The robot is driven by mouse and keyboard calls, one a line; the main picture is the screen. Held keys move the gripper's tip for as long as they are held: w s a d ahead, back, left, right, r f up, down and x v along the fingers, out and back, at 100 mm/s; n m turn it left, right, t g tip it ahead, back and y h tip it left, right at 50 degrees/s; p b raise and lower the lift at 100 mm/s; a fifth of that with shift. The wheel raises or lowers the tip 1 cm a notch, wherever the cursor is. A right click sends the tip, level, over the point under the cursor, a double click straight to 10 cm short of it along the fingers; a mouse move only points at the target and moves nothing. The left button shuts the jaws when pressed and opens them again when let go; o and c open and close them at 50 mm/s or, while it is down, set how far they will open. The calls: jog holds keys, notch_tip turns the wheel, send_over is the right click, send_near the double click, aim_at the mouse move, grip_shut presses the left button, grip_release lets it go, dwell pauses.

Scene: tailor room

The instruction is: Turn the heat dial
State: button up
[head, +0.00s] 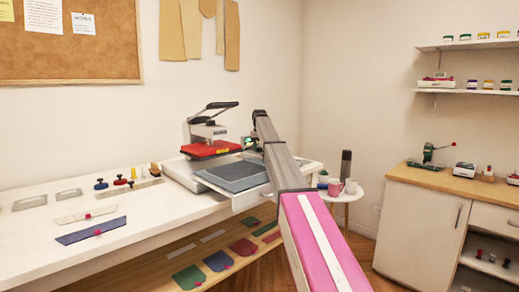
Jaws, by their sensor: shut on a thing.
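The heat press (210,150) stands on the white worktop, with a red upper plate, a raised black handle and a grey lower bed (235,174). My arm reaches from the bottom right toward the right side of the press. A small dark and green part of my gripper (250,143) shows just left of the arm, against the right side of the press head. It is shut on the heat dial there. The dial itself is hidden behind my gripper and arm, so its angle cannot be seen.
The white worktop (100,249) holds stamps (120,181), strips and a blue piece (90,231) left of the press. A small round table (345,196) with cups stands right, behind my arm. A wooden-topped cabinet (440,178) is farther right, with floor between.

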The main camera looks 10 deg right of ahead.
dwell(0.3)
jog(key=o, duration=0.9)
jog(key=shift+o, duration=0.2)
jog(key=shift+r, duration=0.15)
notch_tip(320, 180, up, 11)
jog(key=shift+f, duration=0.2)
